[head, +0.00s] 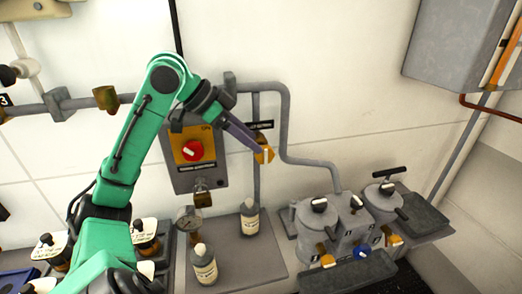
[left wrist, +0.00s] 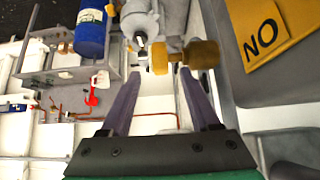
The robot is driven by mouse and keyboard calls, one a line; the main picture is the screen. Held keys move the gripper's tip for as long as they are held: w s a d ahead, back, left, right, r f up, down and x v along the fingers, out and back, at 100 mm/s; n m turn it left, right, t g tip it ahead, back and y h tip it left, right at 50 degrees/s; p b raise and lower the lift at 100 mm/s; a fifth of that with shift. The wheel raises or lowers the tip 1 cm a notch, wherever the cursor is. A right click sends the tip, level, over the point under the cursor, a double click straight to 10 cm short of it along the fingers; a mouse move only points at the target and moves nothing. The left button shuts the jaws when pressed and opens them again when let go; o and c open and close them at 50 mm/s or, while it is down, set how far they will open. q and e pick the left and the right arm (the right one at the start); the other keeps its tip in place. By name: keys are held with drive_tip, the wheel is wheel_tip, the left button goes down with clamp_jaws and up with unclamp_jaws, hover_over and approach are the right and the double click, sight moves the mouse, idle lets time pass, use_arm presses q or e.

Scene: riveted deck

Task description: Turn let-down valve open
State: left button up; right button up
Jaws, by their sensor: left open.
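The let-down valve appears to be the small yellow-brass handle (head: 264,154) on the thin vertical pipe, under a small dark label (head: 260,125) that is hard to read. My left gripper (head: 254,146) reaches down to it from the upper left, its purple fingertips at the handle. In the left wrist view the gripper (left wrist: 159,72) is open, with the brass handle (left wrist: 202,54) just beyond the fingertips, towards the right finger. I cannot tell whether the fingers touch it. My right gripper is not in view.
A panel with a red knob (head: 193,151) and a padlock (head: 202,193) is left of the valve. Grey canisters (head: 319,219) are at the right. A grey pipe (head: 286,125) bends around the valve's right side.

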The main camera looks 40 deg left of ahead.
use_arm(q)
drive_tip(key=v, duration=1)
drive_tip(key=shift+b, duration=0.35)
drive_tip(key=shift+f, duration=0.15)
drive_tip(key=shift+d, duration=0.1)
